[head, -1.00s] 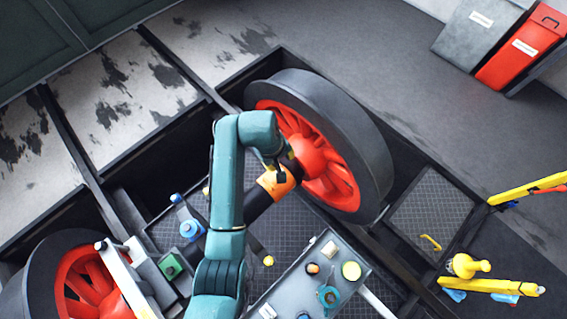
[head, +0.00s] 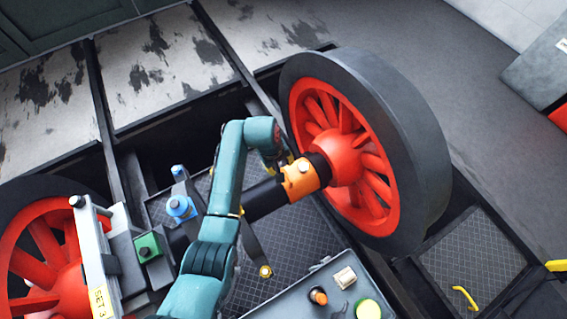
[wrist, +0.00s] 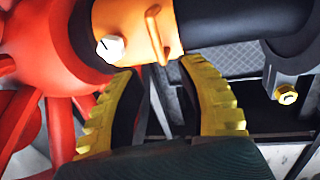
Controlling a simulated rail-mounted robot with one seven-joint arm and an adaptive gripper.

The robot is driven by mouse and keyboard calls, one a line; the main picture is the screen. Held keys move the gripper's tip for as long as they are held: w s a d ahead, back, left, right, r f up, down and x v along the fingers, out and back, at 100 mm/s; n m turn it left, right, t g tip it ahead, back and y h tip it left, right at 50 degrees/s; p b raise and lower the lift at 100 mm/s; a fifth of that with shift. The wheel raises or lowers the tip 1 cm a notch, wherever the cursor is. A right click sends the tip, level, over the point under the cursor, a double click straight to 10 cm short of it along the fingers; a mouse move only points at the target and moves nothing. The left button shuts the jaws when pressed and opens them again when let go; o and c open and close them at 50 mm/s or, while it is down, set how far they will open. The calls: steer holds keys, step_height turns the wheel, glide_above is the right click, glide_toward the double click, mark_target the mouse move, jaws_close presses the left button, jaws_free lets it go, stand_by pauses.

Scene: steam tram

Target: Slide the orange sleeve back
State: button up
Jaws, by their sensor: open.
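The orange sleeve (head: 300,179) sits around the black axle (head: 264,200), near the red hub of the right wheel (head: 343,158). A dark ring shows between sleeve and hub. In the wrist view the sleeve (wrist: 150,28) is at the top, with a pale bolt head (wrist: 110,48) and a thin raised lug on it. My gripper (wrist: 158,72) is open, its yellow ribbed fingers apart just below the sleeve in that view, with nothing between them. In the head view my gripper (head: 280,160) is at the sleeve's upper left side, partly hidden by my wrist. Contact cannot be told.
A blue-capped part (head: 180,207) and a green block (head: 148,246) stand left of my arm. A grey tray (head: 290,296) with small items is at the lower front. A lever with a brass end (head: 265,271) hangs below the axle. Mesh flooring lies beneath.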

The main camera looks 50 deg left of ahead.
mark_target(283, 170)
steer(key=f+b, duration=0.1)
steer(key=f, duration=0.2)
steer(key=w+f+b, duration=0.1)
steer(key=f, duration=0.1)
steer(key=shift+d+f+b, duration=0.1)
steer(key=shift+f+b, duration=0.1)
steer(key=shift+b, duration=0.1)
jaws_close()
steer(key=shift+s, duration=0.1)
